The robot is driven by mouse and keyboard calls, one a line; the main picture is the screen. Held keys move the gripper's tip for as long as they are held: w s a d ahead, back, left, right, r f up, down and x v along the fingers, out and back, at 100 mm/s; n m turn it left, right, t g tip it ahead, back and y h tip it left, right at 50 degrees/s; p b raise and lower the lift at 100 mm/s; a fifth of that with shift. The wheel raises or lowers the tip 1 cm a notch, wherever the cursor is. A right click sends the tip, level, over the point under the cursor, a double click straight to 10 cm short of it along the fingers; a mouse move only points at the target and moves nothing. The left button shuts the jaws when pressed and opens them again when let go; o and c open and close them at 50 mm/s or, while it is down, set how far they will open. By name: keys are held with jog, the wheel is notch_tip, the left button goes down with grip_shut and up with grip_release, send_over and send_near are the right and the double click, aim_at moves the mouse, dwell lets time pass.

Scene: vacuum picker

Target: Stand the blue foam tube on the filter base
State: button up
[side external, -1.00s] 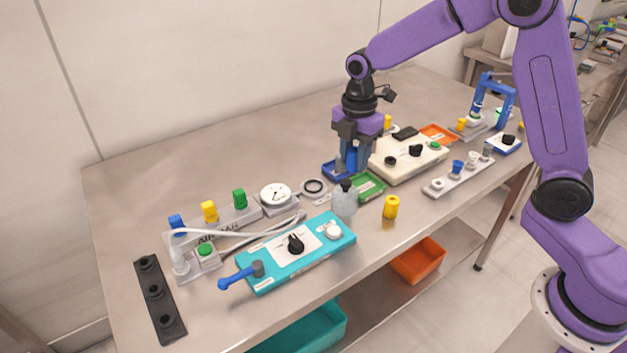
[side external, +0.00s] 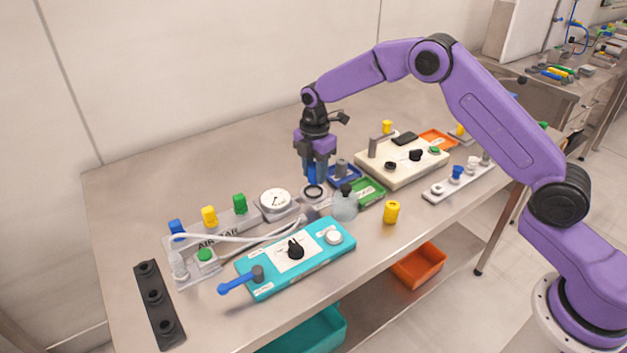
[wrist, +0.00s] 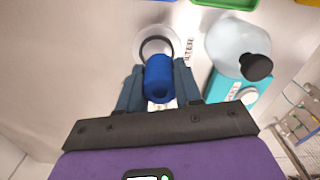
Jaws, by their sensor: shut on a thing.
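The blue foam tube (wrist: 158,80) is held between the two fingers of my gripper (side external: 315,180), and a strip of its blue also shows between the fingers in the side view (side external: 317,172). The gripper is shut on the tube. The filter base (wrist: 146,36) is a pale disc with a dark ring, with lettering beside it. In the side view the filter base (side external: 314,195) lies just below the fingertips. The tube overlaps the near part of the ring in the wrist view. I cannot tell whether tube and base touch.
A clear bottle with a black cap (side external: 344,205) stands close to the right of the base. A round gauge (side external: 275,200) is to its left. A blue tray (side external: 346,182) and a green tray (side external: 373,192) lie to the right. A turquoise box (side external: 300,275) is in front.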

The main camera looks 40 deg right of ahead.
aim_at(313, 180)
jog(key=shift+w+f, duration=0.2)
jog(key=shift+f, duration=1.6)
jog(key=shift+f, duration=0.1)
jog(key=o, duration=1)
notch_tip(313, 180, up, 11)
jog(key=shift+r, duration=0.65)
jog(key=shift+a, duration=0.1)
